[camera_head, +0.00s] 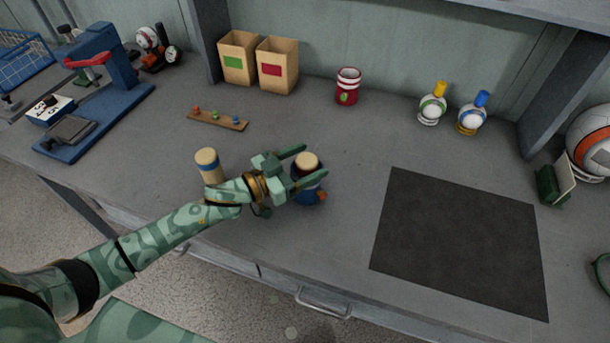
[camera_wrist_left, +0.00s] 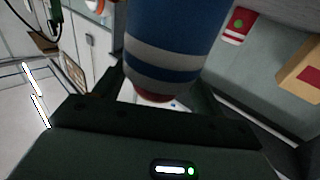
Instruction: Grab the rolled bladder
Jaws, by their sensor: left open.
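My left gripper (camera_head: 310,165) is open over the counter, one finger on each side of a blue container with a beige round top (camera_head: 305,161). In the left wrist view the container (camera_wrist_left: 170,45) is blue with pale bands and a red end, close in front of the jaws. I cannot tell whether the fingers touch it. I cannot tell for sure which of these is the rolled bladder. My right gripper is not in view.
A dark mat (camera_head: 460,240) lies bare to the right. A blue press (camera_head: 95,90) stands at the left. A wooden strip (camera_head: 217,120) lies behind the cylinder.

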